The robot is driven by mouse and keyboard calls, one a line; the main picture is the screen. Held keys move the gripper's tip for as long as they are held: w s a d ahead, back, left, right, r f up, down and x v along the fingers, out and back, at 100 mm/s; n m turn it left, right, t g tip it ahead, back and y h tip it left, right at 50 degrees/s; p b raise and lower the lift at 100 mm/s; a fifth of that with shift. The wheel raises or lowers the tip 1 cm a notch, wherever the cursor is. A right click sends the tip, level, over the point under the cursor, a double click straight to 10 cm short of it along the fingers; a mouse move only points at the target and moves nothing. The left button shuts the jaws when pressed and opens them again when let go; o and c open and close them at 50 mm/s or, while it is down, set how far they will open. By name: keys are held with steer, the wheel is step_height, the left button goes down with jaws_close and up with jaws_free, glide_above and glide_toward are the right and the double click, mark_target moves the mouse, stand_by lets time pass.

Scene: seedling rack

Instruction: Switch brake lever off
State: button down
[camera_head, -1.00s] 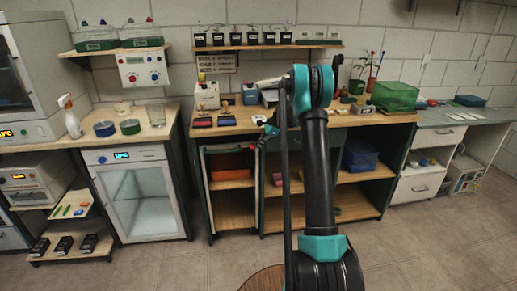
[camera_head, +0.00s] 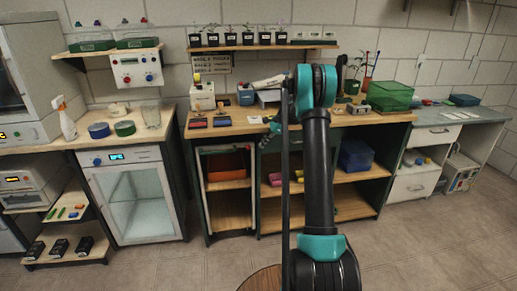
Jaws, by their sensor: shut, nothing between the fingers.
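I cannot clearly make out a brake lever. A white wall panel with a red and a blue knob (camera_head: 136,71) hangs further left. The gripper appears apart from both.
Below the bench are open shelves with a red bin (camera_head: 226,167) and a blue crate (camera_head: 357,155). A glass-door cabinet (camera_head: 135,198) stands left. A round wooden top (camera_head: 262,279) is at the bottom. The floor between is clear.

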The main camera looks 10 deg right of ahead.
steer(key=v, duration=0.3)
steer(key=w+v, duration=0.1)
steer(key=v, duration=0.1)
steer(key=shift+d+r, duration=0.25)
steer(key=shift+r, duration=0.15)
steer(key=shift+s, duration=0.1)
steer(key=s+a+r+n+h, duration=0.2)
steer(key=s+a+n, duration=0.15)
steer(key=s, duration=0.85)
steer(key=s+a+r+n+h, duration=0.1)
steer(key=s+a+n, duration=0.3)
steer(key=s, duration=0.8)
steer(key=s+f+n+h, duration=0.1)
steer(key=s+f+n, duration=0.1)
steer(key=s, duration=0.6)
steer(key=s+d+f+n+t+h, duration=0.1)
steer(key=s+f+n, duration=0.2)
steer(key=s, duration=0.6)
steer(key=s+f+n+t, duration=0.1)
steer(key=s+f+n, duration=0.2)
steer(key=s, duration=0.6)
steer(key=shift+d+n+h, duration=0.25)
steer(key=shift+n+h, duration=0.15)
steer(key=shift+n, duration=0.55)
steer(key=c, duration=2.3)
jaws_free()
